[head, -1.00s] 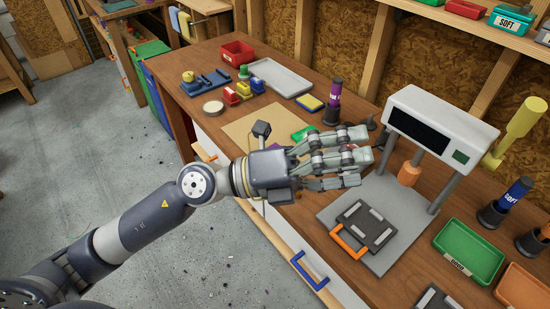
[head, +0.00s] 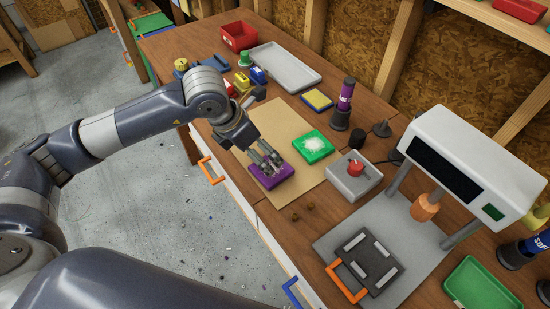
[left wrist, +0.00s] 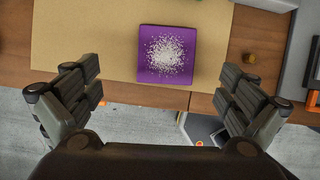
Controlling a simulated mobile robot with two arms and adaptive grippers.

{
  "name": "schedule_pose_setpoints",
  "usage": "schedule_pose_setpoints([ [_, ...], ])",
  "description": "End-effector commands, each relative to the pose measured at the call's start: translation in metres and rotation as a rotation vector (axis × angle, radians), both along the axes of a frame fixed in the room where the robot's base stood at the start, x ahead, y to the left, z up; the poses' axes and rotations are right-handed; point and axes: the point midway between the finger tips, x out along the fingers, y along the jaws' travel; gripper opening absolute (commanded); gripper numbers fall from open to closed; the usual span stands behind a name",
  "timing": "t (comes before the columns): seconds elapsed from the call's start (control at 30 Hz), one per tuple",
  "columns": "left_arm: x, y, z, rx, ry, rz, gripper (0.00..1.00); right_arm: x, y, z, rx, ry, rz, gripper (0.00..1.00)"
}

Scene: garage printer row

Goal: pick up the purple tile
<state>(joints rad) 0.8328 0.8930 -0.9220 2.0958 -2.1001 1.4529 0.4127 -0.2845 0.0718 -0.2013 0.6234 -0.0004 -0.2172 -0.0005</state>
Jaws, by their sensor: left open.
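The purple tile (head: 271,175) lies flat on the tan board (head: 277,121), near the bench's front edge. My left gripper (head: 268,164) is open above it, and its fingers hide part of the tile in the head view. In the left wrist view the purple tile (left wrist: 166,55) has white speckles on its middle. It sits ahead of and between the spread fingers of the left gripper (left wrist: 157,95), with nothing held. My right gripper is not seen.
A green tile (head: 313,147) with a white patch lies beside the purple one. A grey box with a red knob (head: 354,176) stands to the right, then the press (head: 459,160). A grey tray (head: 285,66) and a red bin (head: 238,36) are further back.

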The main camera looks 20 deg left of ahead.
Motion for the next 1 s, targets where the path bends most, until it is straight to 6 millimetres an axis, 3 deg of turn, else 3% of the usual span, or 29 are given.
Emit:
schedule_pose_setpoints([
  [0.13,0.006,-0.006,-0.02,-0.002,0.005,-0.001,0.98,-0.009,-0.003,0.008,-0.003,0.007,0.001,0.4],
  [0.33,0.01,-0.009,-0.035,-0.002,0.002,-0.001,0.98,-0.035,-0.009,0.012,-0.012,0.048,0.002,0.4],
  [0.53,0.014,-0.018,-0.058,-0.002,0.005,-0.003,0.98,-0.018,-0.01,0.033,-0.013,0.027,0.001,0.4],
  [0.67,0.02,-0.021,-0.075,-0.002,0.003,-0.002,0.98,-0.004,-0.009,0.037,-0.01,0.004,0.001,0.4],
  [0.97,0.022,-0.022,-0.082,-0.003,0.0,-0.002,0.98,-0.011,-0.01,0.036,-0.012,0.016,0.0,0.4],
  [1.0,0.022,-0.022,-0.082,-0.003,0.0,-0.002,0.92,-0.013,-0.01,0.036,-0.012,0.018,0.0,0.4],
])
